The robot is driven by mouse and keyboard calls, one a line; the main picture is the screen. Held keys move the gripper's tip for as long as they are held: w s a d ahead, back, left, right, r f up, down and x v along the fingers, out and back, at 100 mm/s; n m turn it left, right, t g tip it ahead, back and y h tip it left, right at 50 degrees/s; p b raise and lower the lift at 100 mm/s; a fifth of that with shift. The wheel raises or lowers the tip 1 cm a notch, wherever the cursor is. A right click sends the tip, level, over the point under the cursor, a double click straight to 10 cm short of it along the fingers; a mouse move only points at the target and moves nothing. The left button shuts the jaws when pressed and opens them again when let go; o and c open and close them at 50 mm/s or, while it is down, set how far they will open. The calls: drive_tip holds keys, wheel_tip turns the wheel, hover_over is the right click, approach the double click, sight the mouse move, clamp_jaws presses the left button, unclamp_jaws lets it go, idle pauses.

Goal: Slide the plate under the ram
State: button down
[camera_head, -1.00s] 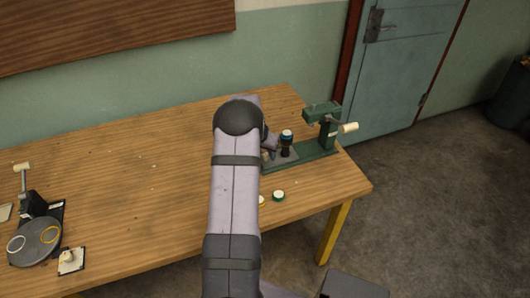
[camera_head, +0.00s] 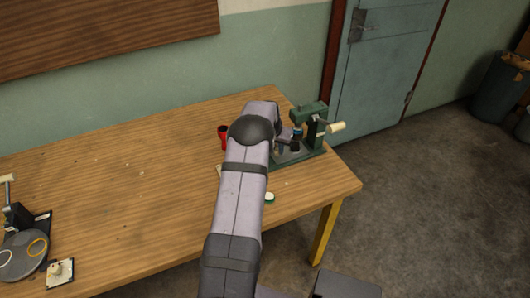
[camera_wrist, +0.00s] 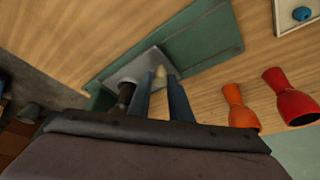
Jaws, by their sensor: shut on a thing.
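The green press (camera_head: 308,112) stands at the right end of the table, with a cream crank handle (camera_head: 336,127). A grey plate (camera_head: 284,157) lies on its green base and carries a dark, blue-topped goblet drum (camera_head: 295,145), now close to the press column below the press head. In the wrist view the plate (camera_wrist: 138,66) lies on the base (camera_wrist: 205,42) with the dark drum (camera_wrist: 125,93) beside my fingers. My gripper (camera_wrist: 161,84) is shut on the plate's cream knob (camera_wrist: 160,72). The ram's tip is too small to make out.
A red goblet (camera_head: 223,137) stands left of my arm; an orange goblet (camera_wrist: 238,106) shows in the wrist view. A green-and-white disc (camera_head: 269,197) lies near the front edge. The middle table is clear.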

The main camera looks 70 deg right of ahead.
drive_tip(key=shift+s+d+r, duration=0.1)
drive_tip(key=shift+s+d, duration=0.1)
drive_tip(key=c, duration=1.6)
unclamp_jaws()
drive_tip(key=shift+s, duration=0.1)
drive_tip(key=shift+b+v, duration=1.1)
drive_tip(key=shift+v, duration=2.55)
